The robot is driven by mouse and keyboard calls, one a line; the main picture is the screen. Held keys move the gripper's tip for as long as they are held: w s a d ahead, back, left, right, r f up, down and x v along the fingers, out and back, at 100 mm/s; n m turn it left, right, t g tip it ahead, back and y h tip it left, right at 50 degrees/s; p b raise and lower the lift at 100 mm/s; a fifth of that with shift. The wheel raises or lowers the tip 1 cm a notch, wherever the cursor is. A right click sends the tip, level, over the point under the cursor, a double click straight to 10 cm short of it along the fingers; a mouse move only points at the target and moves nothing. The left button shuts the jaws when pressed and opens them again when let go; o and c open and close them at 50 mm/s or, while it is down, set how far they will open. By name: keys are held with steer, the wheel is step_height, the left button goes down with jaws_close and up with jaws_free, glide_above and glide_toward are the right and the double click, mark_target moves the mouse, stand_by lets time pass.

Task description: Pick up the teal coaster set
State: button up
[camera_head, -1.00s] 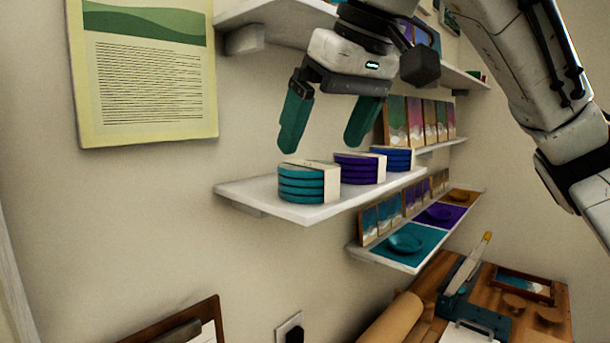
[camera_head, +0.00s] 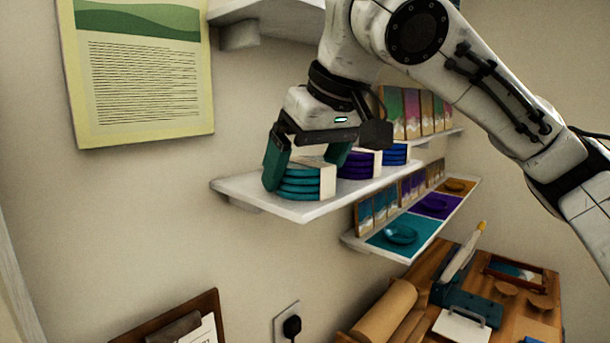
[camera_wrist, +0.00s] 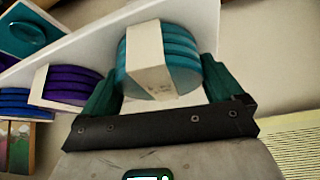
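The teal coaster set (camera_head: 301,182) is a stack of round teal coasters with a cream wrapper. It stands at the near left end of the white middle shelf (camera_head: 300,211). My gripper (camera_head: 304,172) is lowered around the set, with one teal finger at its left and the other behind its right side. In the wrist view the set (camera_wrist: 180,58) sits between the two spread fingers of my gripper (camera_wrist: 158,84). A small gap shows beside the left finger; the right finger is close to the set, and I cannot tell if it touches.
A purple coaster set (camera_head: 354,165) and a blue coaster set (camera_head: 394,154) stand farther right on the same shelf. A lower shelf holds a teal dish (camera_head: 400,234) and others. An upper shelf (camera_head: 262,12) hangs above.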

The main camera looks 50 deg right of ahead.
steer(key=c, duration=0.7)
steer(key=shift+o, duration=0.2)
steer(key=shift+r, duration=0.15)
